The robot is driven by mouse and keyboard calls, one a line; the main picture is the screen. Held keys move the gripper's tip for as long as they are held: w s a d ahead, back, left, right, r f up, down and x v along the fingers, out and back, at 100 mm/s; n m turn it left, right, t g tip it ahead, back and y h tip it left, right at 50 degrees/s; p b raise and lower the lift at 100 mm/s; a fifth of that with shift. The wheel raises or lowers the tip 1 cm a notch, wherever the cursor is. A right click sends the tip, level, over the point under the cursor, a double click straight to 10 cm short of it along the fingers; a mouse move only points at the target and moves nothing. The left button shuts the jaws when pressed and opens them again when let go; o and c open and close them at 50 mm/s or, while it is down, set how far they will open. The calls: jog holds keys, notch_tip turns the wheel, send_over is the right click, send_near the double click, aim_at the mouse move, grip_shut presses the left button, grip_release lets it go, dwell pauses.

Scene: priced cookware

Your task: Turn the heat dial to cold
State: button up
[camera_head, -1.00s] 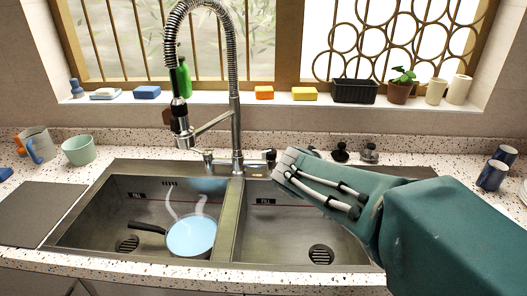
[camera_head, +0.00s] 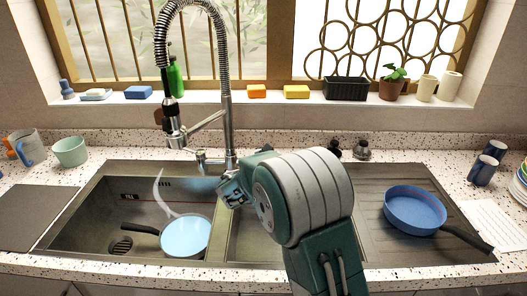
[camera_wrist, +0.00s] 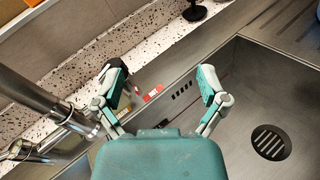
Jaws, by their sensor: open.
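My gripper (camera_head: 234,188) is behind the sink divider, just right of the faucet base. In the wrist view its two fingers (camera_wrist: 160,80) are spread apart with nothing held between them. A small red-and-white marking (camera_wrist: 153,93) shows between the fingers at the sink's back edge. I cannot clearly make out the heat dial itself; my gripper and arm cover that area in the head view. The tall spring faucet (camera_head: 226,110) stands left of my gripper, and its metal body (camera_wrist: 35,100) also shows at left in the wrist view.
A light-blue pan (camera_head: 186,234) with steam sits in the left basin. A blue pan (camera_head: 414,208) lies on the drainboard at right. A black knob-like fitting (camera_head: 335,150) and a metal one (camera_head: 362,149) stand behind the sink. The right basin drain (camera_wrist: 270,142) is clear.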

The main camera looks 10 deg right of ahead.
jog(key=w+a+f+n+t+y, duration=0.2)
jog(key=w+a+f+n+t, duration=0.1)
jog(key=w+a+f+n, duration=0.25)
jog(key=x, duration=1)
jog(key=shift+w+a+r, duration=0.2)
